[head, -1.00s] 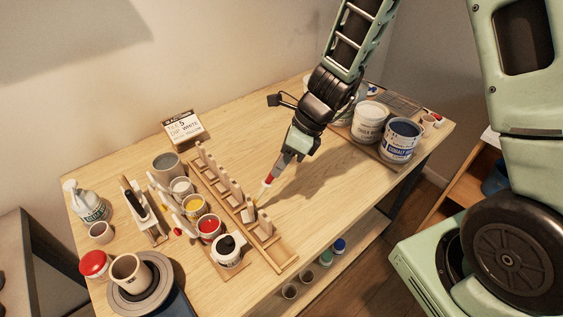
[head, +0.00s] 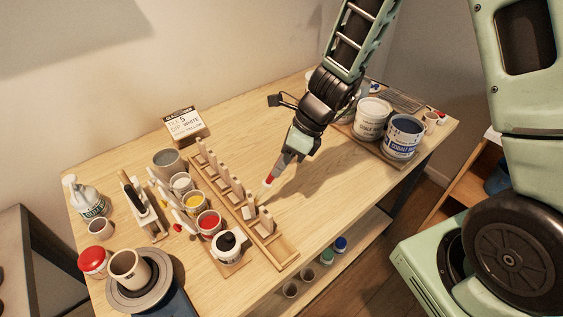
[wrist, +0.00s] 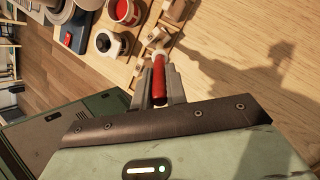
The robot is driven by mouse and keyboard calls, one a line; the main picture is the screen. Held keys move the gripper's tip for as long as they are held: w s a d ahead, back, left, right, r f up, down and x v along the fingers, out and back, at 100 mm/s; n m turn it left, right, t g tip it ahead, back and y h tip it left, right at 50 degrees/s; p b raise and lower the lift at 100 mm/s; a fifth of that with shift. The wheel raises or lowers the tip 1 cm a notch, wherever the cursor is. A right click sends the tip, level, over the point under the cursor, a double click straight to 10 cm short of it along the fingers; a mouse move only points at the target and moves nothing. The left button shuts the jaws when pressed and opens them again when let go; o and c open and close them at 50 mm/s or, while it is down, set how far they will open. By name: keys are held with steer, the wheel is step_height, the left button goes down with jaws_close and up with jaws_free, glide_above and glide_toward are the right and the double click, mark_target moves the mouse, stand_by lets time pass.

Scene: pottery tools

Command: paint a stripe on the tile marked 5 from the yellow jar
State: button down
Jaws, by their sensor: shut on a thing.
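My gripper (head: 278,167) is shut on a red-handled brush (head: 268,182), which slants down to the left. The handle (wrist: 158,82) shows between the fingers in the wrist view. The brush's pale lower end is close to the upright tiles in a wooden rack (head: 275,245); I cannot tell whether it touches one. A near tile (head: 266,219) stands just below the brush end. The yellow jar (head: 194,202) stands left of the rack, between the white jar (head: 181,184) and the red jar (head: 209,223).
A card (head: 186,127) at the back reads tile 5, dip white, with yellow below. A black-topped jar (head: 230,246) stands near the rack's front. Large paint tubs (head: 403,137) stand at right. The table between rack and tubs is clear.

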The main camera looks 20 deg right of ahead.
steer(key=shift+f+b, duration=0.8)
steer(key=shift+f, duration=0.2)
stand_by(0.3)
steer(key=shift+d, duration=0.1)
stand_by(0.3)
